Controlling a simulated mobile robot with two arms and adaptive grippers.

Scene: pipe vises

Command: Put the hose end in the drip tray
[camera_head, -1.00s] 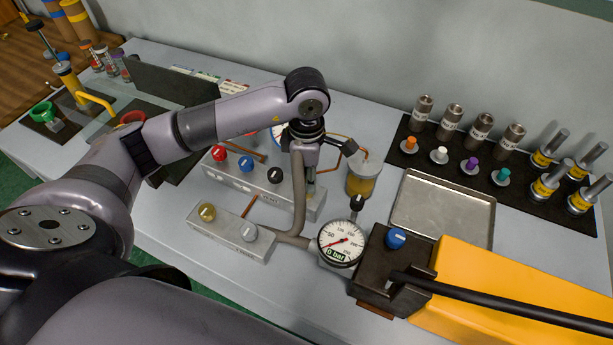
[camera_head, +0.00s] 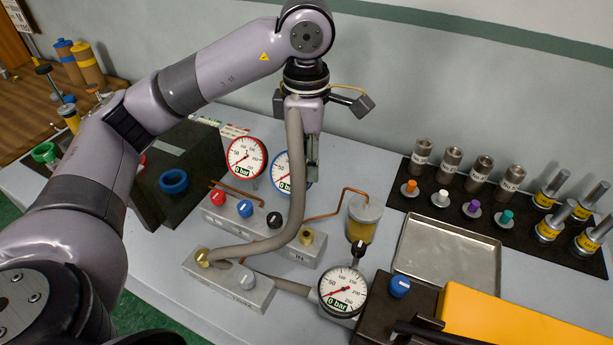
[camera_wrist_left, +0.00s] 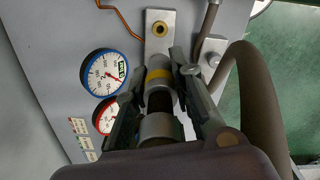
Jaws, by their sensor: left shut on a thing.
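My left gripper (camera_head: 312,178) is raised above the rear valve block. In the left wrist view its fingers (camera_wrist_left: 184,72) are shut on the hose end (camera_wrist_left: 160,82), a grey metal fitting with a yellow band. The grey hose (camera_head: 297,185) hangs from beside the gripper and curves down to the front block; it also loops at the right of the wrist view (camera_wrist_left: 245,90). The drip tray (camera_head: 448,258), a shallow empty metal tray, lies to the right of the gripper, apart from it. My right gripper is not in view.
The rear block (camera_head: 255,222) has coloured knobs and a bare brass port (camera_head: 306,236). A yellow-filled cup (camera_head: 362,218) and a dial gauge (camera_head: 343,291) stand between gripper and tray. Metal cylinders (camera_head: 480,172) on a black mat (camera_head: 535,232) are behind and right of the tray.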

